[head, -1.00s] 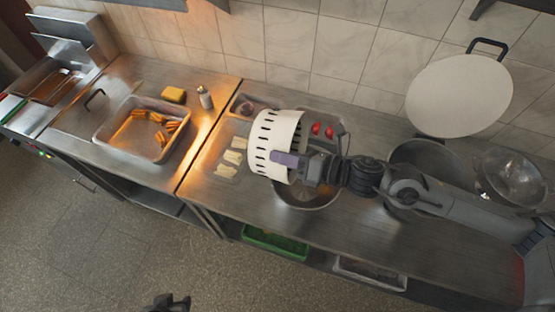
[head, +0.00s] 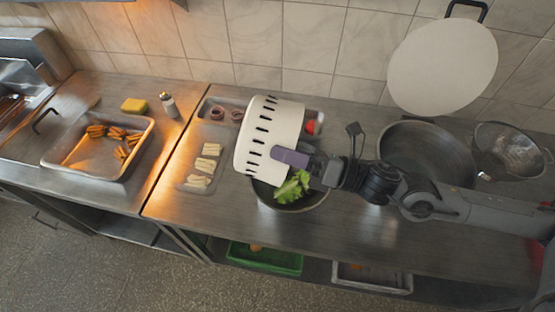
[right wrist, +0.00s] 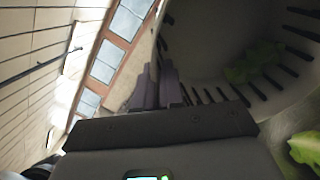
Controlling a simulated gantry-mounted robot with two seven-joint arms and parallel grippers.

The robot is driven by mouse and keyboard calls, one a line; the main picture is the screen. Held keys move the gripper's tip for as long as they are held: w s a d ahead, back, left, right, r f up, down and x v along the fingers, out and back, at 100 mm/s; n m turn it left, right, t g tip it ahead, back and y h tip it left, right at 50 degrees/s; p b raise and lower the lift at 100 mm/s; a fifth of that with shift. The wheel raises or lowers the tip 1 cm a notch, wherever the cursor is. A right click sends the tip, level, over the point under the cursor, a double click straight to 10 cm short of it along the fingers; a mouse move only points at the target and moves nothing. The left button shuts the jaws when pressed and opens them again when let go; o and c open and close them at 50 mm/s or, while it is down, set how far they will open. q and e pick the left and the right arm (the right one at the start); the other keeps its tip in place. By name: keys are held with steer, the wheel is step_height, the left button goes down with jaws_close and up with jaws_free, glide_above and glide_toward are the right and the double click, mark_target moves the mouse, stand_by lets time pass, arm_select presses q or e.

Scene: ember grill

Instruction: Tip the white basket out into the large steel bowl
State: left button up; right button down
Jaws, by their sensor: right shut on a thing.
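The white slotted basket (head: 262,130) is tipped on its side above the steel bowl (head: 318,199), its mouth toward the lower right. My right gripper (head: 290,157) is shut on the basket at its rim. Green lettuce (head: 293,187) shows below the mouth, over the bowl; I cannot tell whether it is falling or resting. In the right wrist view, a lettuce leaf (right wrist: 255,62) is still inside the basket (right wrist: 205,50), and more lettuce (right wrist: 305,150) is at the lower right. The basket hides part of the bowl. My left gripper is out of view.
Trays with food strips (head: 205,165) and onion (head: 225,113) lie left. A tray of wedges (head: 98,160) is farther left.

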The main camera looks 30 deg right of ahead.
steer(key=s+d+f+m+t+y+b, duration=0.1)
steer(key=s+d+f+t+y+b, duration=0.3)
steer(key=b, duration=1.1)
steer(key=s+d+t, duration=0.1)
steer(key=d, duration=0.2)
steer(key=shift+s+y+b, duration=0.25)
steer(key=shift+y+b, duration=0.15)
stand_by(0.3)
